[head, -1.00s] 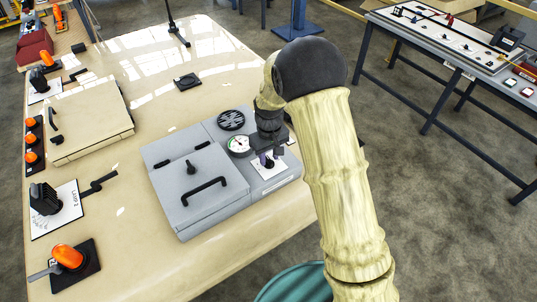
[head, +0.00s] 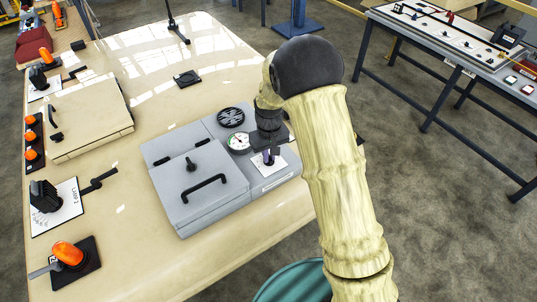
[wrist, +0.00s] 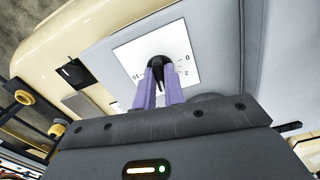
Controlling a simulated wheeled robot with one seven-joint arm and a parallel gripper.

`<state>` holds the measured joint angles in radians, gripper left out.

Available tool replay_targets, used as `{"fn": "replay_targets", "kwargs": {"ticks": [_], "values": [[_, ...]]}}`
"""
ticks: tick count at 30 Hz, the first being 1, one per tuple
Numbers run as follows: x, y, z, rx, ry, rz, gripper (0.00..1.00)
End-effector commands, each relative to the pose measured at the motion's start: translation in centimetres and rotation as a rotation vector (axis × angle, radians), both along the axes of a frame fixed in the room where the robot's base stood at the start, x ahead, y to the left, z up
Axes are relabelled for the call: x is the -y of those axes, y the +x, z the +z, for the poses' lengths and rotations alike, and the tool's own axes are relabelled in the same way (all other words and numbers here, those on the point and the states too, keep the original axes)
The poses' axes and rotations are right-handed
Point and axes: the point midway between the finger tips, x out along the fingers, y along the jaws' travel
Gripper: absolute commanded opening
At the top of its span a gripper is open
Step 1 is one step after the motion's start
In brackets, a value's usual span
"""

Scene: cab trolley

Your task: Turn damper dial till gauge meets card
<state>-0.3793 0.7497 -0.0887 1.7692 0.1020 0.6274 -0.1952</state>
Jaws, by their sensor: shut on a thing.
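The damper dial is a dark knob (wrist: 158,62) on a white scale plate (wrist: 183,42) with printed numbers, on the grey box's top. My gripper (wrist: 160,88), with purple fingers, is shut on the dial. In the head view my gripper (head: 268,157) comes down on the plate (head: 277,169) from above. The round gauge (head: 238,142) has a white face with a green mark and sits just left of my gripper. Its needle is too small to read surely. I cannot pick out the card with certainty.
The grey box (head: 175,203) has a lid with a black handle (head: 205,188) and a round black vent (head: 231,119).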

Motion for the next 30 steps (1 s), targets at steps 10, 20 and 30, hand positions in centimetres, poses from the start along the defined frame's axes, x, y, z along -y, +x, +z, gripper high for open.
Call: {"fn": "replay_targets", "kwargs": {"ticks": [10, 20, 30], "values": [[-0.1, 0.0, 0.1, 0.001, 0.001, -0.007, 0.25], [0.0, 0.0, 0.1, 0.001, 0.001, -0.006, 0.33], [-0.1, 0.1, 3.5, 0.006, 0.003, -0.006, 0.33]]}}
